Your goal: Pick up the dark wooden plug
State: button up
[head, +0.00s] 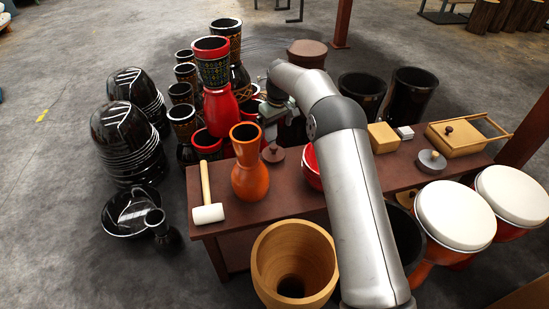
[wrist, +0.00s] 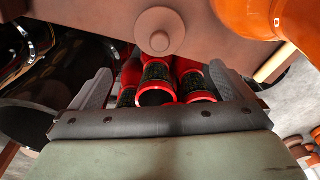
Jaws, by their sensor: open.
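The dark wooden plug (head: 273,153), a reddish-brown disc with a small knob, lies on the brown bench (head: 225,215) behind the orange vase-shaped drum body. In the wrist view the plug (wrist: 160,31) shows at the top middle, knob towards the camera. My gripper (wrist: 159,70) is open, with its two fingers wide apart and nothing between them. The plug is beyond the fingertips, apart from them. In the head view my gripper (head: 268,112) is partly hidden by my wrist, at the bench's back edge behind the plug.
A red bowl (head: 312,168) is just right, partly behind my arm. Tall red and black goblet drums (head: 218,95) crowd the back left. Boxes (head: 383,138) lie on the right.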

aim_at(274, 146)
jog(key=f, duration=0.2)
jog(key=f+b, duration=0.1)
jog(key=f, duration=0.4)
jog(key=shift+w+a+f+b, duration=0.3)
jog(key=shift+w, duration=0.05)
notch_tip(274, 146, down, 5)
jog(key=shift+f+b, duration=0.1)
jog(key=shift+b, duration=0.85)
jog(key=c, duration=0.9)
